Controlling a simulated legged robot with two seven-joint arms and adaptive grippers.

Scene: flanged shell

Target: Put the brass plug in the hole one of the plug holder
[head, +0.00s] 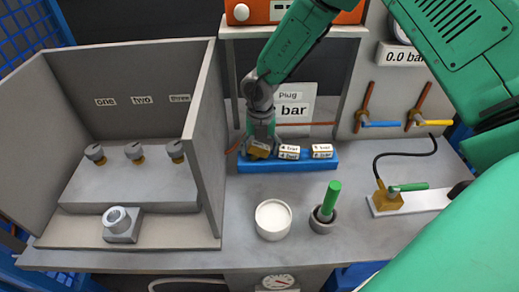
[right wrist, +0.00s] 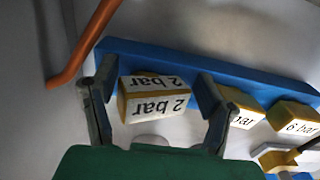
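A brass-coloured block labelled "2 bar" (right wrist: 155,100) sits at the left end of a blue rack (head: 285,166); it also shows in the head view (head: 259,150). My right gripper (right wrist: 155,108) is around this block, one finger on each side. Small gaps show between fingers and block, so it looks open. At the left, a grey stand (head: 130,190) inside a three-walled box sits under labels "one", "two" and "three". A grey knob with a brass-coloured part stands under each label: one (head: 95,152), two (head: 134,151), three (head: 176,150). Holes are not visible. My left gripper is not in view.
Two more labelled blocks (head: 289,152) (head: 322,151) share the rack. A white round cup (head: 273,219) and a grey cup with a green handle (head: 324,212) stand in front. A flanged grey part (head: 121,224) lies before the stand. The box's right wall (head: 206,140) separates stand and rack.

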